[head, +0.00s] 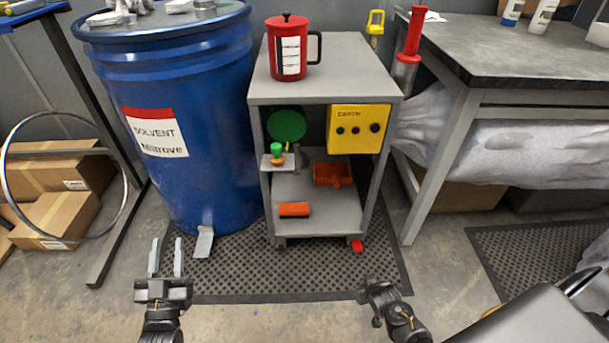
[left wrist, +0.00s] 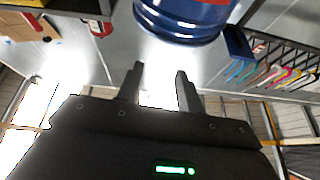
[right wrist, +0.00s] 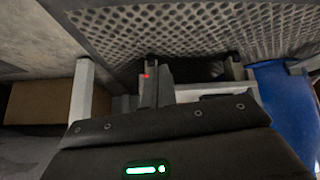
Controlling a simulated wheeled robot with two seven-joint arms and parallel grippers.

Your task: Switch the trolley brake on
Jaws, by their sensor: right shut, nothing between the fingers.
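The grey trolley (head: 322,221) stands on a perforated black mat in the middle of the head view. A small red pedal (head: 357,246), which looks like its brake, sits low at its front right foot. My right gripper (head: 370,288) is in front of and below the pedal in the head view, apart from it. Its fingers (right wrist: 152,70) are shut and empty in the right wrist view, where a small red spot shows beside them. My left gripper (head: 166,250) is open and empty in front of the blue drum; its spread fingers also show in the left wrist view (left wrist: 160,72).
A blue solvent drum (head: 198,185) stands left of the trolley. A red pot (head: 288,45) is on the trolley top, and a yellow box (head: 358,130) is on its front. A workbench (head: 511,50) stands right. Floor in front of the mat (head: 270,284) is mostly clear.

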